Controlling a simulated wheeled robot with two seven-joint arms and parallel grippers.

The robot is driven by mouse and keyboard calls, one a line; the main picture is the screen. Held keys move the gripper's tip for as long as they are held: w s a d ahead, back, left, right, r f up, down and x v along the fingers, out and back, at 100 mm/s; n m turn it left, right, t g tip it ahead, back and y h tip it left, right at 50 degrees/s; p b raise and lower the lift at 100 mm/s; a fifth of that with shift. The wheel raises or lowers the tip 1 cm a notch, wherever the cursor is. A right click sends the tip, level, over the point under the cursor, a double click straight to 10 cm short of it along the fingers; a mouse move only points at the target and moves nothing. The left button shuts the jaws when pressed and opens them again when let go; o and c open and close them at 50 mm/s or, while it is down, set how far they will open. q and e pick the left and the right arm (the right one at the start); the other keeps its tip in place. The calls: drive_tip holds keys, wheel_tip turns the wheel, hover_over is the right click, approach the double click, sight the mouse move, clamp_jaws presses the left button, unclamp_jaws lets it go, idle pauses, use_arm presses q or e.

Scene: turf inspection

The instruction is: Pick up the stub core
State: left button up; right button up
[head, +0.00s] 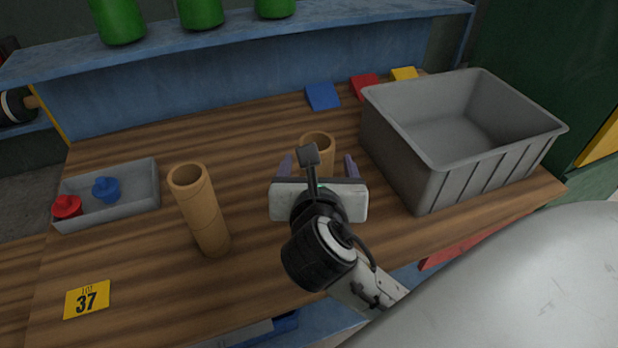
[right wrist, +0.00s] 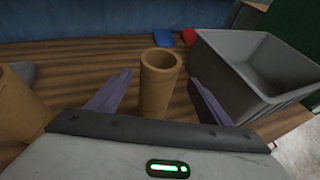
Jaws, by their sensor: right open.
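Two tan, open-topped cardboard cores stand upright on the wooden bench. One core (head: 318,142) is partly hidden behind my right gripper (head: 319,163) in the head view; in the right wrist view this core (right wrist: 158,88) shows between the two purple fingers. The fingers are spread, with a gap on each side of it. The other core (head: 200,212) stands to the left and looks tall; it also shows at the left edge of the right wrist view (right wrist: 18,108). I cannot tell for sure which is the stub. My left gripper is not in view.
A grey crate (head: 438,183) stands right of my right gripper. A shallow grey tray (head: 140,195) with a red and a blue knobbed piece is at the left. A yellow card marked 37 (head: 87,299) lies front left. Blue, red and yellow pieces lie at the back.

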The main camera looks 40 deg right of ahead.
drive_tip(key=x, duration=0.3)
drive_tip(key=shift+d+f, duration=0.15)
drive_tip(key=shift+d, duration=0.05)
drive_tip(key=shift+x, duration=2.75)
drive_tip(key=shift+w+a, duration=0.15)
drive_tip(key=shift+a, duration=0.05)
drive_tip(key=c, duration=1.6)
drive_tip(key=shift+r, duration=0.25)
